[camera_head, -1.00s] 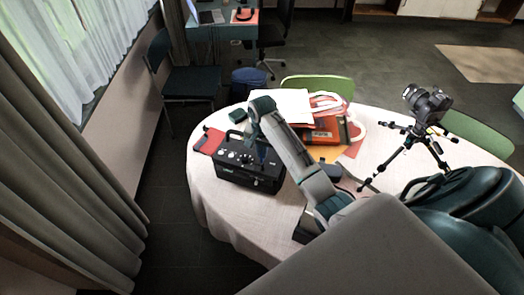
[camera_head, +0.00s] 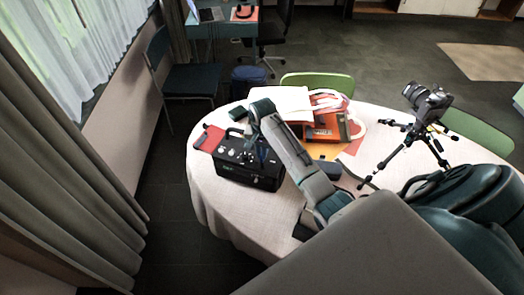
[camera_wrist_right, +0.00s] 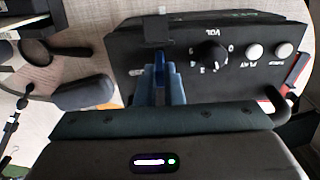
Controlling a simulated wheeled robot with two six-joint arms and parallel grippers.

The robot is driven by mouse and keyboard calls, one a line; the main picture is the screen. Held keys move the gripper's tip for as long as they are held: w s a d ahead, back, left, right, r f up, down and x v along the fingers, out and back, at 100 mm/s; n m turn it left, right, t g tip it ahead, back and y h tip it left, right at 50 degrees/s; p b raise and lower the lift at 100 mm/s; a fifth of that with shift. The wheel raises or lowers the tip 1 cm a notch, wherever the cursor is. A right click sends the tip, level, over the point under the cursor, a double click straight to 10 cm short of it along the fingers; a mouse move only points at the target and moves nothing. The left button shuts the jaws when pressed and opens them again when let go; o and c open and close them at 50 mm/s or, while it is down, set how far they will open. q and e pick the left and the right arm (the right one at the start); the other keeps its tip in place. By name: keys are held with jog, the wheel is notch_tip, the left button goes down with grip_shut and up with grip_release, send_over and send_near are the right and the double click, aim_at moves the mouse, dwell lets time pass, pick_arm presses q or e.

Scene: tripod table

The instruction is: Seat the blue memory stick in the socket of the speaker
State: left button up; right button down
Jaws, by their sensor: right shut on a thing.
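The speaker (camera_head: 238,174) is a black box with a handle, standing on the left part of the round table. The right wrist view shows its panel (camera_wrist_right: 228,85) close up, with a VOL knob and pale buttons. My right gripper (camera_head: 258,152) is over the speaker's top. In the right wrist view its blue-grey fingers (camera_wrist_right: 160,82) are shut on the blue memory stick (camera_wrist_right: 159,62), whose far end is at the panel near a dark raised part. The socket is hidden there, and I cannot tell how deep the stick sits. My left gripper is not in view.
The table (camera_head: 225,215) also bears a red item (camera_head: 208,138) behind the speaker, papers and books (camera_head: 325,130), a dark case (camera_head: 328,168) and a camera on a tripod (camera_head: 425,105). The cloth left of my arm, in front of the speaker, is clear.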

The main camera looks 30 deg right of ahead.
jog(key=shift+f, duration=0.75)
jog(key=c, duration=1.5)
grip_release()
notch_tip(320, 180, up, 7)
jog(key=b, duration=0.3)
jog(key=shift+r, duration=0.1)
notch_tip(320, 180, up, 3)
jog(key=shift+f+p, duration=0.1)
jog(key=shift+p, duration=0.95)
jog(key=shift+r+p, duration=0.35)
jog(key=shift+r, duration=0.1)
jog(key=shift+f, duration=0.1)
